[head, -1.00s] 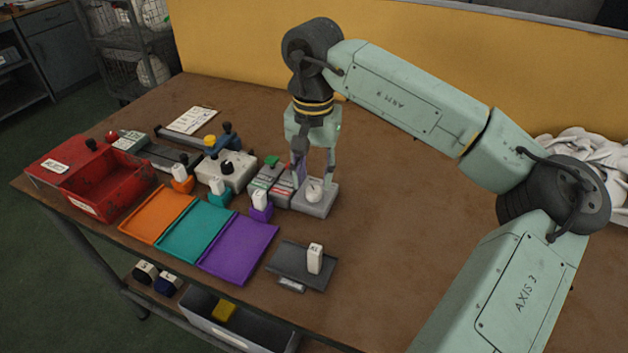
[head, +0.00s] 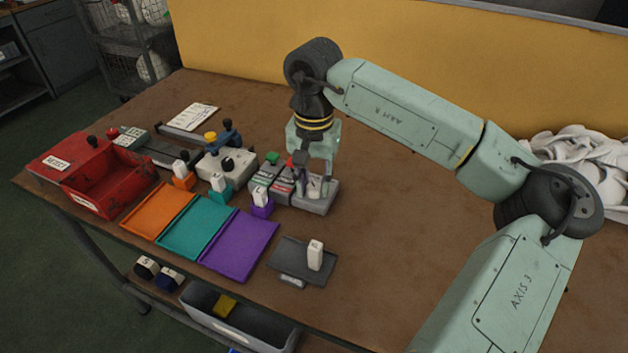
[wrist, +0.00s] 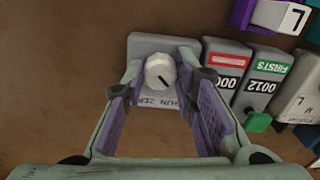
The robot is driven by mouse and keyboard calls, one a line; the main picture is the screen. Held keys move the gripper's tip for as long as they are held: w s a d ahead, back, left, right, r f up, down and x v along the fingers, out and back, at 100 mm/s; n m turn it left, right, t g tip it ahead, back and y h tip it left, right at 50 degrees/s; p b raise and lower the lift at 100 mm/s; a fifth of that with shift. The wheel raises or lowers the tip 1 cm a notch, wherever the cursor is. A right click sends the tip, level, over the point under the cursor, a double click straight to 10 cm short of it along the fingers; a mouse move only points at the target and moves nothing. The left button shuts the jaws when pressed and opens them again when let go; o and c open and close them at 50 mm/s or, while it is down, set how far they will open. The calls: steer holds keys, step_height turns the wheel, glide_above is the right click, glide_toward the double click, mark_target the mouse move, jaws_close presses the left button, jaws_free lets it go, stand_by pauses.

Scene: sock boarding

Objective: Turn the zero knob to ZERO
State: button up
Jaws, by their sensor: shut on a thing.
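The zero knob (wrist: 160,71) is a round white dial with a dark pointer mark, on a small grey box (wrist: 145,44). In the wrist view its mark slants toward the lower right, and the lettering on the box below it reads roughly "RUN ZERO". In the head view the box (head: 322,205) stands at the right end of the row of devices. My gripper (wrist: 160,80) is shut on the knob, with one purple-padded finger on each side. In the head view my gripper (head: 315,188) largely hides the knob.
Close beside the box are two grey counters with a red label (wrist: 229,60) and a green label (wrist: 270,67). A dark tray with a white block (head: 315,255) lies in front. The table to the right (head: 410,230) is clear.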

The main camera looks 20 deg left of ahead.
jaws_close()
steer(key=shift+m, duration=0.3)
steer(key=m+b, duration=0.2)
steer(key=shift+f+b, duration=0.15)
steer(key=shift+b, duration=0.25)
steer(key=m+b, duration=0.3)
steer(key=m, duration=0.2)
steer(key=shift+m, duration=0.4)
steer(key=m+b, duration=0.1)
steer(key=m, duration=0.3)
steer(key=shift+b, duration=0.3)
steer(key=m+b, duration=0.1)
steer(key=m, duration=0.4)
steer(key=shift+w+m, duration=0.1)
steer(key=shift+m, duration=0.2)
steer(key=shift+r, duration=0.2)
